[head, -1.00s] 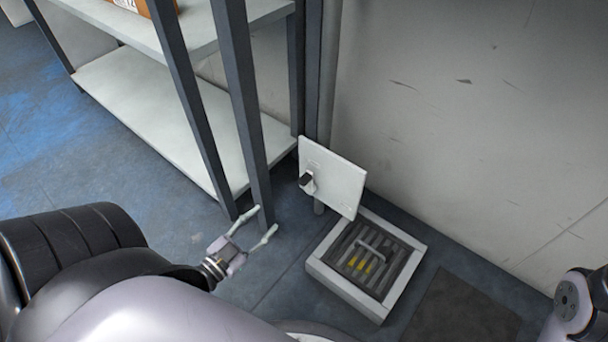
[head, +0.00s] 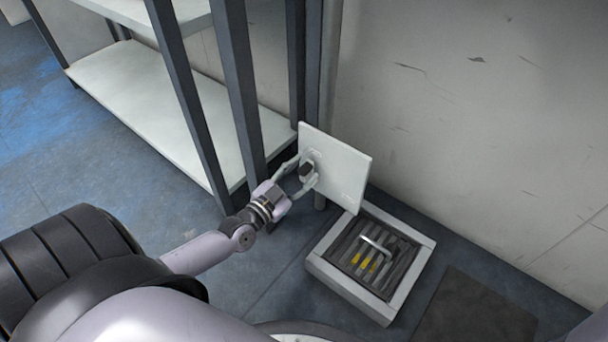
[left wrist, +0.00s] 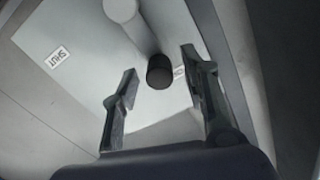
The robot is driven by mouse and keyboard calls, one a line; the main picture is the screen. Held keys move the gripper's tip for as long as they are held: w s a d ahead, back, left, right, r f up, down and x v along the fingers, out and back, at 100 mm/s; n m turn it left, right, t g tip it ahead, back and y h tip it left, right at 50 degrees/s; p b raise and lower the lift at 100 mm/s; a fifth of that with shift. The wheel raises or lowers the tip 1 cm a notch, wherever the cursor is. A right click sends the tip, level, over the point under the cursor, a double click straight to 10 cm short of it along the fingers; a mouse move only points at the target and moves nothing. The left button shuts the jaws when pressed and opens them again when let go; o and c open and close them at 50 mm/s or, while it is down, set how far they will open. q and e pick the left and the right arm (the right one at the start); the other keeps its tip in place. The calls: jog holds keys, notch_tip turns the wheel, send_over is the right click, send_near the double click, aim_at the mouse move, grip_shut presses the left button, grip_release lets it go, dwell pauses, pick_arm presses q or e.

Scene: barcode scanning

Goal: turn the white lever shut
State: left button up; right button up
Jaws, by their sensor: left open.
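The white panel (head: 345,170) stands upright beside the shelf post and also fills the back of the left wrist view (left wrist: 85,70). Its lever shows in the left wrist view as a pale bar (left wrist: 135,32) with a black end (left wrist: 160,72). In the head view the black end (head: 306,170) shows. A "SHUT" label (left wrist: 58,57) is on the panel, left of the lever. The lever's black end points towards another label (left wrist: 180,72), mostly hidden. My left gripper (head: 298,172) is open, its fingers on either side of the black end; contact cannot be told. My right gripper is out of view.
A shelf unit (head: 150,95) with dark posts stands left of the panel. A pale-framed floor box (head: 340,285) with a grate and handle (head: 376,245) sits below the panel. A wall (head: 480,130) rises behind. A dark floor patch (head: 475,310) lies right of the box.

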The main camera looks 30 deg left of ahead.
pick_arm(q)
jog(key=shift+w+d, duration=0.1)
jog(key=shift+w, duration=0.65)
jog(key=shift+c, duration=0.3)
grip_shut()
